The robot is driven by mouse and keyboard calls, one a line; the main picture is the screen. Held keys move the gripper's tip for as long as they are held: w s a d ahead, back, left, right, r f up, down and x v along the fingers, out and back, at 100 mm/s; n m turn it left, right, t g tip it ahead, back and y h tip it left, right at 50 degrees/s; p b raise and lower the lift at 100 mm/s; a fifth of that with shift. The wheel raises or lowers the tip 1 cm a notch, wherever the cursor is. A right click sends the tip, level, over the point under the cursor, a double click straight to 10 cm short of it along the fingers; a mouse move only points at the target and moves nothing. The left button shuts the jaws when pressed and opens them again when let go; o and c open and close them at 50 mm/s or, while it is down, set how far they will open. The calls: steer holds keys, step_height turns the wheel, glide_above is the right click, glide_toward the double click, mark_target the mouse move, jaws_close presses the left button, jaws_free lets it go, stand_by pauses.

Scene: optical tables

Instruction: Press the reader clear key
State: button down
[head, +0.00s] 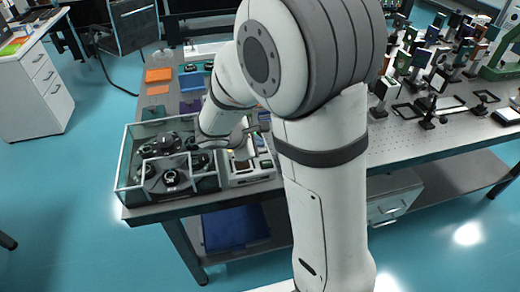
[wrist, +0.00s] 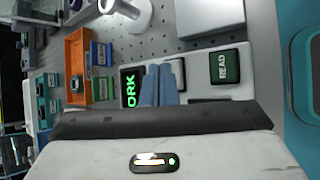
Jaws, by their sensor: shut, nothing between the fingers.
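The reader is a pale box in the wrist view (wrist: 205,80), with a dark key marked READ (wrist: 224,67) and a dark display (wrist: 130,88) with green letters ending in "ORK". My gripper (wrist: 158,72) is shut and empty, its blue fingers over the reader between the display and the READ key. Whether the fingertips touch the reader, I cannot tell. Part of a key or panel shows beside the fingers, its label hidden; I see no label reading clear. In the head view the reader (head: 246,172) stands near the table's front edge, partly behind my arm.
A clear-walled tray (head: 128,190) with dark round parts stands left of the reader. An orange bin (wrist: 77,62) and small coloured blocks show at left in the wrist view. Many optics mounts (head: 425,100) crowd the right of the table.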

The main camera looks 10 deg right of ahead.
steer(key=shift+f+b, duration=0.4)
steer(key=shift+b, duration=0.1)
stand_by(0.6)
steer(key=shift+r, duration=0.1)
steer(key=shift+r+p, duration=0.55)
steer(key=shift+r, duration=0.2)
step_height(320, 180, up, 5)
steer(key=p, duration=0.3)
steer(key=shift+p, duration=0.35)
stand_by(0.6)
